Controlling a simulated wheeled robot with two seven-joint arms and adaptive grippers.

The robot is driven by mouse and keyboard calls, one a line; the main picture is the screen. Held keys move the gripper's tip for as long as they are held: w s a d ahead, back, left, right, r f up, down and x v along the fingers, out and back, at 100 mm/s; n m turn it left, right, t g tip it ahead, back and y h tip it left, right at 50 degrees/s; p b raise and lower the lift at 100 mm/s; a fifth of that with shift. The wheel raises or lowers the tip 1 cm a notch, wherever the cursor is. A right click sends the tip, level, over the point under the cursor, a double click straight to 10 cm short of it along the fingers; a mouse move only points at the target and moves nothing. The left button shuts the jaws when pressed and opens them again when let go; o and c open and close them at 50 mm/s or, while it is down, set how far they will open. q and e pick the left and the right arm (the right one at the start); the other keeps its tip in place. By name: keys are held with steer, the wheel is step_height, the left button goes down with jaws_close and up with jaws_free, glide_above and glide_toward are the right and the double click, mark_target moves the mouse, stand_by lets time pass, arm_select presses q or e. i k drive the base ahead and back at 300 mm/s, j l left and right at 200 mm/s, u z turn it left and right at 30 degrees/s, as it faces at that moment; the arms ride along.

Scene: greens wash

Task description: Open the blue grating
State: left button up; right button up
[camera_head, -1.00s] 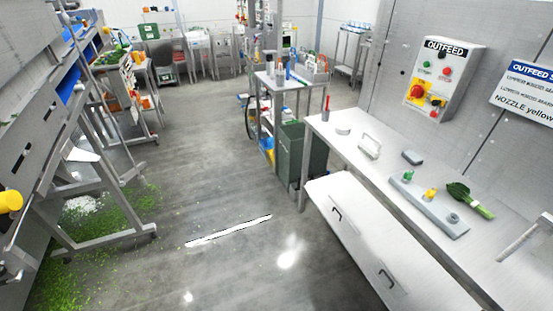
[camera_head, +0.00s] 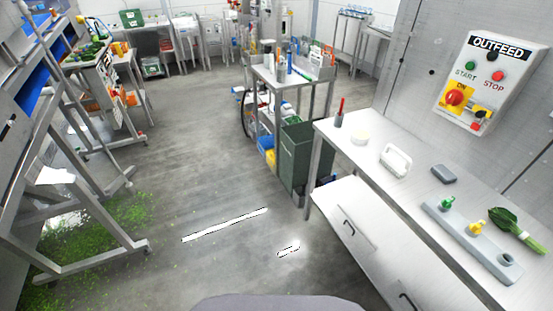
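No grating can be made out clearly. Blue surfaces show on the metal machine along the left edge, one at mid-height (camera_head: 36,90) and another higher up (camera_head: 42,18). I cannot tell whether either is the blue grating. Neither of my grippers is in view.
A steel table (camera_head: 408,200) with drawers runs along the right, below the OUTFEED control box (camera_head: 490,80). A green bin (camera_head: 300,155) and a trolley (camera_head: 297,75) stand beyond it. Green scraps (camera_head: 95,235) litter the floor at left. The middle floor (camera_head: 190,150) is clear.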

mark_target(269, 139)
steer(key=i+j, duration=0.35)
steer(key=i, duration=0.25)
steer(key=i+j+z, duration=0.1)
steer(key=i+j, duration=0.25)
steer(key=i, duration=0.2)
